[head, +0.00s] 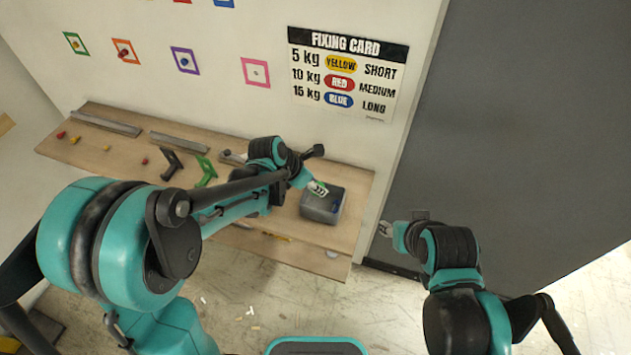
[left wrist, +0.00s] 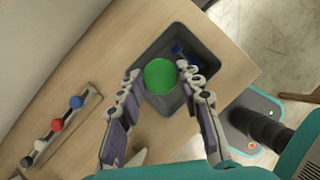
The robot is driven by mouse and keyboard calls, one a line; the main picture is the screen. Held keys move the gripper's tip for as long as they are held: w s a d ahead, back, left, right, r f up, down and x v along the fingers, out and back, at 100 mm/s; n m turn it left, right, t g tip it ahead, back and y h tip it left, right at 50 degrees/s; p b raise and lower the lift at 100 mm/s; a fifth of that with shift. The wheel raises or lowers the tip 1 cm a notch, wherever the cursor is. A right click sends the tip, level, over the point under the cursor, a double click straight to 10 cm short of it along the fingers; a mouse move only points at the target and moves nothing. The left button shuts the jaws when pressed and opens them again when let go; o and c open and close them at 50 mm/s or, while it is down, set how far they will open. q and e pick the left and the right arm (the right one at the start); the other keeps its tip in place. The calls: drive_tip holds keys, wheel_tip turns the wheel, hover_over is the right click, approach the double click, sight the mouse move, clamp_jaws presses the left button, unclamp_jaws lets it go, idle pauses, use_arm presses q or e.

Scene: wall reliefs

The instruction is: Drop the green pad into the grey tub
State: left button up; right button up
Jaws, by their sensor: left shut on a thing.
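The green pad (left wrist: 159,76) is a round disc held between the fingertips of my left gripper (left wrist: 157,80). The left wrist view shows it over the opening of the grey tub (left wrist: 207,62). In the head view the left gripper (head: 318,188) is at the far rim of the tub (head: 321,215), and only a sliver of green shows by its fingers. A small blue thing (left wrist: 178,50) lies inside the tub. My right gripper (head: 385,229) hangs off the bench's right end, away from the tub; its jaws are too small to read.
The tub stands near the right end of a wooden bench (head: 118,150). Black and green drill-like tools (head: 205,171), metal rails (head: 105,123) and small red and yellow pieces lie to its left. A fixing card (head: 345,75) and coloured square frames are on the wall. A grey panel stands right.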

use_arm(q)
drive_tip(key=shift+f, duration=0.75)
drive_tip(key=shift+s+a+f+b, duration=0.1)
drive_tip(key=shift+f+b, duration=0.2)
drive_tip(key=shift+b, duration=0.2)
use_arm(e)
drive_tip(key=shift+f, duration=0.7)
use_arm(q)
drive_tip(key=o, duration=0.8)
drive_tip(key=shift+r, duration=0.2)
drive_tip(key=v, duration=1.1)
drive_tip(key=shift+s+a+r, duration=0.1)
drive_tip(key=shift+s+r, duration=0.1)
drive_tip(key=shift+r, duration=0.15)
